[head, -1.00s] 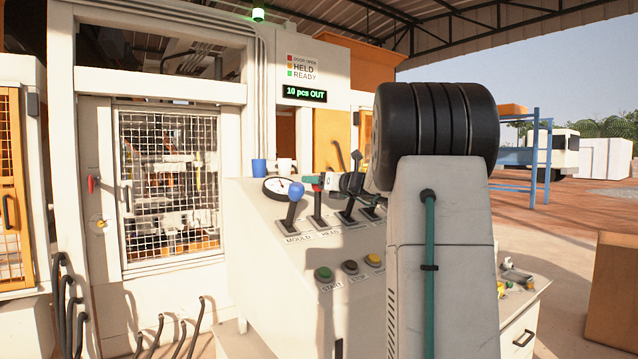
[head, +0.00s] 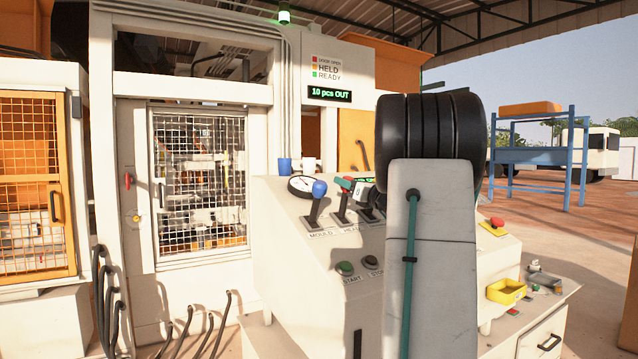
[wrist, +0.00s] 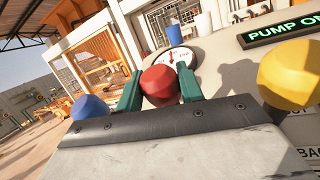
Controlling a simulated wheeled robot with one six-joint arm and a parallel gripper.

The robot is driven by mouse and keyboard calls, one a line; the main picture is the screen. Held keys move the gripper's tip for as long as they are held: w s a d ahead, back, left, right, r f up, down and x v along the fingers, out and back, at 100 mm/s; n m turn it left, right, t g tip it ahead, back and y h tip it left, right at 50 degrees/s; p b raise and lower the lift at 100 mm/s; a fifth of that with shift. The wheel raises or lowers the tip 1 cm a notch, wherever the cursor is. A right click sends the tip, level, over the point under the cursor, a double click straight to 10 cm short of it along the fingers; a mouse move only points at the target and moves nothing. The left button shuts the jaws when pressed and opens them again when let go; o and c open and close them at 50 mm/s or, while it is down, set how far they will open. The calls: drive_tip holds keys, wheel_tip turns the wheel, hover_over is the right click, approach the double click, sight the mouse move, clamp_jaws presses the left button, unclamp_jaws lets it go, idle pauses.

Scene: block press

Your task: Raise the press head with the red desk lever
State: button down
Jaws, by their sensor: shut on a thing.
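The red desk lever (head: 342,207) stands on the sloped desk, right of the lever with the blue knob (head: 319,188). Its red ball knob (wrist: 161,84) sits between the two green fingers of my gripper (wrist: 160,88) in the wrist view. My gripper is shut on this knob. In the head view, the gripper (head: 356,188) is small and partly hidden by my arm. The lever leans slightly right, much like the blue one. The press stands behind a mesh door (head: 201,180); its head cannot be made out clearly through the mesh.
A yellow knob (wrist: 290,75) is close on the right in the wrist view, a blue knob (wrist: 88,107) on the left. A gauge (head: 302,186), two cups, the START button (head: 344,268) and a yellow tray (head: 507,291) are around the desk. My arm hides the desk's middle.

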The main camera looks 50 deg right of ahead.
drive_tip(key=shift+s+a+f, duration=0.25)
drive_tip(key=shift+s+f, duration=0.05)
drive_tip(key=shift+s, duration=0.25)
drive_tip(key=shift+s+a+f, duration=0.1)
drive_tip(key=shift+s+f, duration=0.05)
drive_tip(key=shift+s, duration=0.15)
drive_tip(key=c, duration=0.9)
unclamp_jaws()
drive_tip(key=shift+c, duration=0.2)
drive_tip(key=v, duration=0.8)
drive_tip(key=shift+w, duration=0.1)
